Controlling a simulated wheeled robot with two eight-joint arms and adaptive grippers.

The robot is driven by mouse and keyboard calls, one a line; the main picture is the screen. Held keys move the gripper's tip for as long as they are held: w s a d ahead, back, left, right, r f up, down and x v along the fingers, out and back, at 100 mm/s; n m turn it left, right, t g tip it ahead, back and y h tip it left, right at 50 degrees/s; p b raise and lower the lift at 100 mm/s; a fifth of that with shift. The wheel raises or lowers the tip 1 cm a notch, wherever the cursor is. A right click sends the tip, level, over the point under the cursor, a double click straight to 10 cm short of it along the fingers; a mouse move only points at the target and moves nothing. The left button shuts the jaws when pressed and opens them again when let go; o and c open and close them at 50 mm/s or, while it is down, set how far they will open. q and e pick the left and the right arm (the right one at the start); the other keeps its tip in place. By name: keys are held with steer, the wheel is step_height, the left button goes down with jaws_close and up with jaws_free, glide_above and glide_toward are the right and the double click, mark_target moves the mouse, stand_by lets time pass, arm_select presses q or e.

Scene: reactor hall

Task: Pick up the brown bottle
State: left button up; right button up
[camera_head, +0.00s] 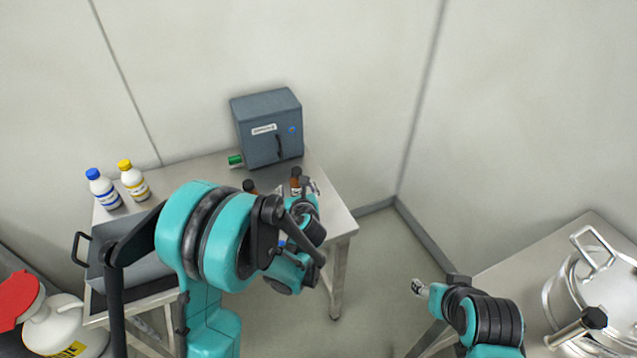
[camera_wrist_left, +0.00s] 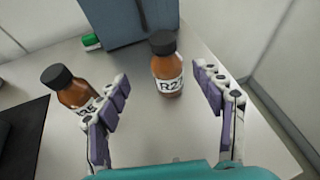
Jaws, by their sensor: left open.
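Two brown bottles with black caps and white labels stand on the steel table. In the left wrist view, the bottle labelled "R2" (camera_wrist_left: 167,68) stands between and just beyond the fingertips of my open left gripper (camera_wrist_left: 161,80). The other bottle (camera_wrist_left: 76,92) is just outside the left finger, its label partly hidden. In the head view, the R2 bottle (camera_head: 296,183) shows beside my left gripper (camera_head: 309,190), and only the cap of the other bottle (camera_head: 250,186) shows clearly behind my arm. My right gripper (camera_head: 420,288) is at the lower right, away from the bottles; its jaws are too small to read.
A grey box device (camera_head: 266,130) stands behind the bottles, with a green item (camera_head: 235,160) beside it. Blue-capped (camera_head: 103,189) and yellow-capped (camera_head: 134,181) white bottles stand at the left. A dark tray (camera_head: 102,250) is at front left. A steel pot (camera_head: 600,300) is at right.

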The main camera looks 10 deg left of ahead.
mark_target(297, 181)
arm_select(q)
steer(key=shift+w+d+f+m, duration=0.25)
steer(key=shift+w+m, duration=0.05)
steer(key=shift+w, duration=0.05)
steer(key=shift+b+x, duration=0.4)
steer(key=shift+x, duration=0.55)
steer(key=b+x, duration=0.1)
steer(key=x, duration=0.1)
steer(key=f+b+x, duration=0.1)
steer(key=x, duration=0.2)
steer(key=shift+s+d, duration=0.15)
steer(key=shift+w, duration=0.35)
steer(key=shift+r, duration=0.1)
steer(key=shift+s, duration=0.1)
steer(key=c, duration=1.4)
